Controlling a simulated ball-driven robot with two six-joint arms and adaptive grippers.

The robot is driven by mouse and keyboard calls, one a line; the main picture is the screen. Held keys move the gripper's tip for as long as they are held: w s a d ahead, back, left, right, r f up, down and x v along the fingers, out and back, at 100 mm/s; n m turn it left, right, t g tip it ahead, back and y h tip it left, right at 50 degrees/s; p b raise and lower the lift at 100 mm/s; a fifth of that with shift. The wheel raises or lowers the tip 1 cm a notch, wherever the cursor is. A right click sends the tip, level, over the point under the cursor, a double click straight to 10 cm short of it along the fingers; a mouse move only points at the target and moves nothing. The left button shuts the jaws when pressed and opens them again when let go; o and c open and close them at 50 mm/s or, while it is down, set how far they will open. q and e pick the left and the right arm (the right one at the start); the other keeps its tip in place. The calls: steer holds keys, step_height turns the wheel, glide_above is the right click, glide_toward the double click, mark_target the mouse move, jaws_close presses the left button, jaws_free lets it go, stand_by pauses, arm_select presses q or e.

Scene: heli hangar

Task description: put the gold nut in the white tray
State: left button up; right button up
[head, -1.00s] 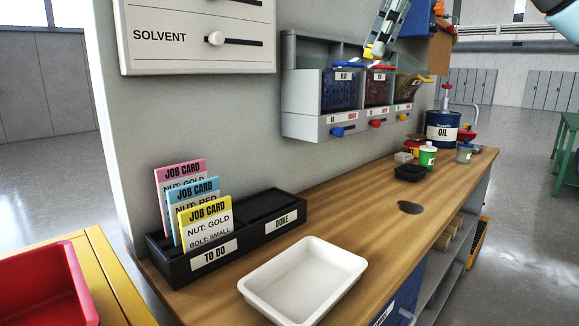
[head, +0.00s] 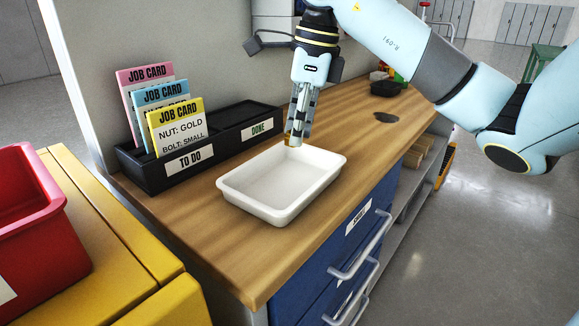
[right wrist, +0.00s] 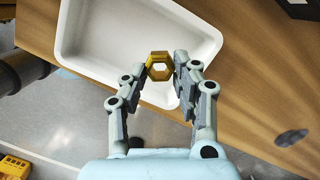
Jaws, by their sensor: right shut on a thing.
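The gold nut (right wrist: 159,66) is between the fingertips of my right gripper (right wrist: 160,72) in the right wrist view, with the white tray behind it. In the head view my right gripper (head: 295,140) points down at the back right part of the white tray (head: 235,196), and only a small gold bit of the nut (head: 291,141) shows at its tips. The gripper is shut on the nut. The tray is empty and also fills the upper part of the right wrist view (right wrist: 85,45). I cannot tell the exact height of the nut over the tray. My left gripper is not in view.
A black rack (head: 150,175) marked TO DO and DONE stands behind the tray, with pink, blue and yellow job cards. The yellow card (head: 178,127) reads nut gold, bolt small. A red bin (head: 40,225) is at the left.

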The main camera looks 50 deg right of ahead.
mark_target(287, 185)
steer(key=a+f, duration=0.1)
steer(key=s+a+f, duration=0.1)
steer(key=a, duration=0.1)
steer(key=shift+a, duration=0.15)
step_height(287, 185, down, 4)
steer(key=shift+s+f, duration=0.1)
steer(key=shift+f, duration=0.05)
steer(key=shift+b, duration=0.4)
steer(key=o, duration=0.9)
